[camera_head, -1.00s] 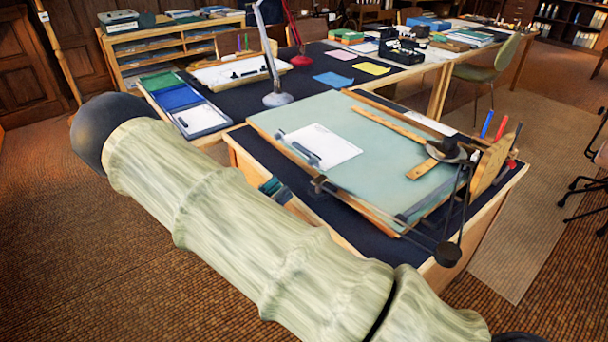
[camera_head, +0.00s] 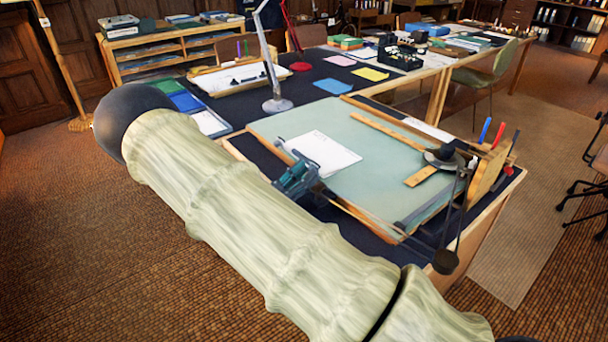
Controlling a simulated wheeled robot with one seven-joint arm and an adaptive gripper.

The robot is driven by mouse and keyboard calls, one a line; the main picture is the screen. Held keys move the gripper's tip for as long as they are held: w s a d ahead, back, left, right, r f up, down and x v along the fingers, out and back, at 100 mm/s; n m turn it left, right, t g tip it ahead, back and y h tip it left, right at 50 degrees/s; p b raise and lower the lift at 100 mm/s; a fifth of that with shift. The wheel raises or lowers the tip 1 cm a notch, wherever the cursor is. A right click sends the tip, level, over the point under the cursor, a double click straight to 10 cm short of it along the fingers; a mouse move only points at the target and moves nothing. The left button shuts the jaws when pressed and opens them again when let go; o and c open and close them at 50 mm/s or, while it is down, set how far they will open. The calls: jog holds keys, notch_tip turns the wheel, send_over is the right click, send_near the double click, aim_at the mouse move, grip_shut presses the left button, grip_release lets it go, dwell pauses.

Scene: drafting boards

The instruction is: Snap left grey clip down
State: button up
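A white sheet (camera_head: 322,153) lies on the pale green drafting board (camera_head: 368,157). A small dark grey clip (camera_head: 281,143) shows at the sheet's upper left edge; I cannot tell whether it is up or down. The lower grey clip seen earlier at the sheet's left edge is hidden behind my gripper. My gripper (camera_head: 303,170), teal and dark, shows past my arm at the sheet's lower left corner, over the board's left edge. It is too small and partly hidden to tell whether its fingers are apart or touching anything.
A wooden straightedge (camera_head: 388,124) and a drafting arm with a round head (camera_head: 445,155) lie on the board's right side. Pens (camera_head: 485,130) stand at its right edge. A lamp base (camera_head: 277,105) stands behind the board. My arm covers the front left.

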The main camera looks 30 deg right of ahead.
grip_shut()
